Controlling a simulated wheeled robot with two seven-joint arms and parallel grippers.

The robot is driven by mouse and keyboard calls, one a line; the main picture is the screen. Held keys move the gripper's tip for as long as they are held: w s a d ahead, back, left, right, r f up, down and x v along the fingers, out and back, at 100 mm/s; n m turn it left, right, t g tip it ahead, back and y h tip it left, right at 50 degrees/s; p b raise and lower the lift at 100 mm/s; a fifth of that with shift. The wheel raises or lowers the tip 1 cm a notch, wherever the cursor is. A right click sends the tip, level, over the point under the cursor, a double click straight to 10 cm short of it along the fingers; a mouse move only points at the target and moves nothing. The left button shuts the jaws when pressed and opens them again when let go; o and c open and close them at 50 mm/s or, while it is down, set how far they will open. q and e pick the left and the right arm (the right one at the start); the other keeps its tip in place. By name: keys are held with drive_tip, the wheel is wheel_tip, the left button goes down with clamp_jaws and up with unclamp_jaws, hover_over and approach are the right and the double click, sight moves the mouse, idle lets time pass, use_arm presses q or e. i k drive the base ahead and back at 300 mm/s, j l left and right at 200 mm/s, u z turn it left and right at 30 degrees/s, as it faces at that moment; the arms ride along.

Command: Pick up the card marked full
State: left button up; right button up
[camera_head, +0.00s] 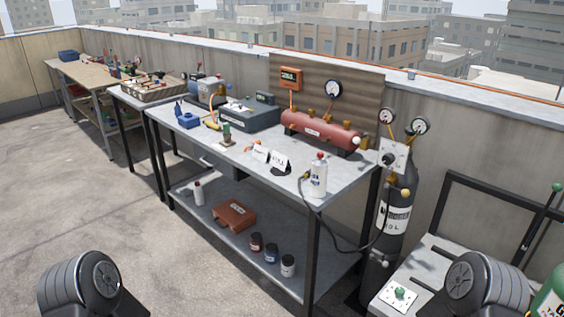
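Two small cards stand on the grey metal table (230,160), near its front edge. One white card (261,153) is on the left, with a small orange part by it. The other card (280,162), white and black, is just to its right. Both seem to carry dark lettering, but it is too small to read, so I cannot tell which is marked full. Only rounded dark parts of my arms show at the bottom left and bottom right. Neither gripper is in view, and nothing touches the cards.
A white bottle (318,177) with a black hose stands right of the cards. A small green-topped item (226,135) is to their left. A red tank (320,131) with gauges is behind them. A dark gas cylinder (396,210) stands at the table's right end. Open floor (90,190) lies left.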

sight(280, 161)
drive_tip(key=i+j+z, duration=0.1)
drive_tip(key=z, duration=0.4)
drive_tip(key=i+j+z, duration=0.15)
drive_tip(key=z, duration=0.3)
drive_tip(key=i+j+z, duration=0.1)
drive_tip(key=j, duration=0.25)
drive_tip(key=i+j+z, duration=0.15)
drive_tip(key=i+j, duration=0.15)
drive_tip(key=i+j+z, duration=0.1)
drive_tip(key=j, duration=0.35)
drive_tip(key=i+j+z, duration=0.1)
drive_tip(key=j, duration=0.3)
drive_tip(key=i+j+z, duration=0.1)
drive_tip(key=i+j, duration=0.15)
drive_tip(key=j, duration=0.15)
